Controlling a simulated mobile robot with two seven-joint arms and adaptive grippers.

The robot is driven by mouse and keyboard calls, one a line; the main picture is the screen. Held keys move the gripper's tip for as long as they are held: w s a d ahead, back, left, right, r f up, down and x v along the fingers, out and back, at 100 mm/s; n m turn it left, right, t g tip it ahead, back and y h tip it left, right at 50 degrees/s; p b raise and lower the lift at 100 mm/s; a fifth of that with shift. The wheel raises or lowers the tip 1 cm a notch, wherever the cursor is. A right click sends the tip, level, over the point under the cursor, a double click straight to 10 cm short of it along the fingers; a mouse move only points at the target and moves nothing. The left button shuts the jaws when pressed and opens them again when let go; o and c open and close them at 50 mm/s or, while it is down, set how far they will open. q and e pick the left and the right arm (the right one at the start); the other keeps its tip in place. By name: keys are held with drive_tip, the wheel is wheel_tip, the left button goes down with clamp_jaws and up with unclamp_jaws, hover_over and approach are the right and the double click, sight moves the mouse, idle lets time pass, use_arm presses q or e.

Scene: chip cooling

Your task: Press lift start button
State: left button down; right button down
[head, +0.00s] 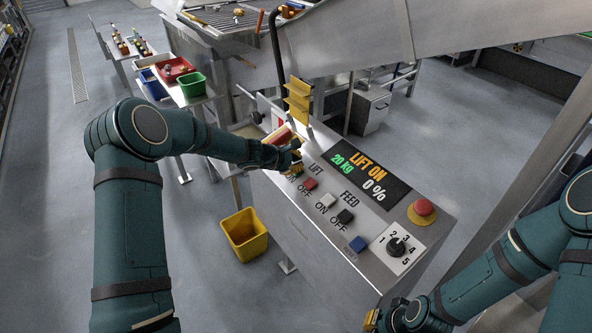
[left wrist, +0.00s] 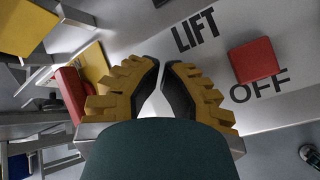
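The steel control panel (head: 285,200) carries a LIFT pair and a FEED pair of buttons. My left gripper (head: 296,150) is over the LIFT ON spot and hides that button. In the left wrist view the fingertips (left wrist: 161,66) are nearly together with nothing between them. The red LIFT OFF button (head: 310,184) is just right of the gripper; it also shows in the left wrist view (left wrist: 253,61). The display (head: 360,176) reads LIFT ON, 20 kg, 0 %. My right gripper (head: 372,319) is low at the bottom edge, partly cut off, its opening unclear.
A white button (head: 329,201), black button (head: 346,216), blue button (head: 358,243), rotary dial (head: 397,247) and red mushroom button (head: 422,211) sit along the panel. A yellow bin (head: 246,233) stands on the floor at left. A yellow bracket (head: 298,100) rises behind the panel.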

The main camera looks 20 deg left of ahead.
use_arm(q)
drive_tip(key=shift+r, duration=0.1)
drive_tip(key=shift+s+a+r+p, duration=0.1)
drive_tip(key=shift+s+r+p, duration=0.1)
drive_tip(key=shift+r, duration=0.2)
drive_tip(key=shift+s+a+r+p, duration=0.1)
drive_tip(key=shift+r+p, duration=0.1)
drive_tip(key=shift+r, duration=0.15)
drive_tip(key=shift+w, duration=0.1)
drive_tip(key=r+p, duration=0.2)
drive_tip(key=r, duration=0.1)
drive_tip(key=s+a+r+p, duration=0.1)
drive_tip(key=shift+s+r, duration=0.1)
drive_tip(key=shift+r, duration=0.25)
idle(0.5)
